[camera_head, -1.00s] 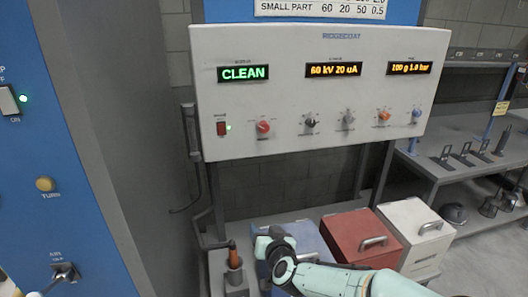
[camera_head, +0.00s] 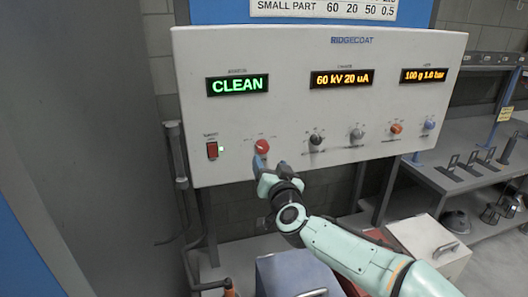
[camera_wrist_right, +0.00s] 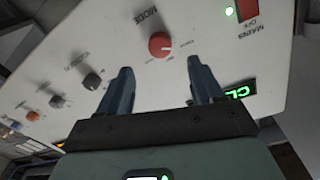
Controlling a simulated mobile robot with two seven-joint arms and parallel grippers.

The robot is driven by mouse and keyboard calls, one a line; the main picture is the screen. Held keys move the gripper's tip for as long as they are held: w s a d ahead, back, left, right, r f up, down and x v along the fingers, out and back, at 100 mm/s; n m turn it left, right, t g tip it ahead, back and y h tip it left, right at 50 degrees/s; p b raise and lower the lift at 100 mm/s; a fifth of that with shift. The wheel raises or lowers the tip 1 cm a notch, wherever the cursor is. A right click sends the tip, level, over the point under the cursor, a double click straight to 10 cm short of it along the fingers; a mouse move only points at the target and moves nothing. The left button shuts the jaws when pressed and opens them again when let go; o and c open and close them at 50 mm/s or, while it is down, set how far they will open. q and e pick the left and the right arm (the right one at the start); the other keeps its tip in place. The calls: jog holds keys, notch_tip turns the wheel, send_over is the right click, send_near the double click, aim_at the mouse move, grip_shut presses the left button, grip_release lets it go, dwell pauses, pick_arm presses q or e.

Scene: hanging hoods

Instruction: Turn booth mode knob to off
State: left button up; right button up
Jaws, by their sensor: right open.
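The red booth mode knob (camera_head: 262,146) sits on the lower left of the white control panel (camera_head: 380,60). In the right wrist view the knob (camera_wrist_right: 160,44) lies beyond and between my fingertips, under the word MODE. The display (camera_head: 237,85) reads CLEAN in green. My right gripper (camera_head: 270,168) is just below the knob in the head view. It also shows in the right wrist view (camera_wrist_right: 160,75), where its two fingers are apart with nothing between them. The gripper appears short of the knob. My left gripper is not in view.
A red mains switch (camera_head: 212,150) with a green light is left of the knob. Black (camera_head: 315,139), grey (camera_head: 357,134), orange (camera_head: 396,128) and blue (camera_head: 429,124) knobs run to the right. Bins, including a white one (camera_head: 430,246), stand below the panel.

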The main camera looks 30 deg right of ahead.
aim_at(263, 150)
jog(key=p+x, duration=0.1)
jog(key=x, duration=0.7)
jog(key=shift+s, duration=0.1)
jog(key=c, duration=1.1)
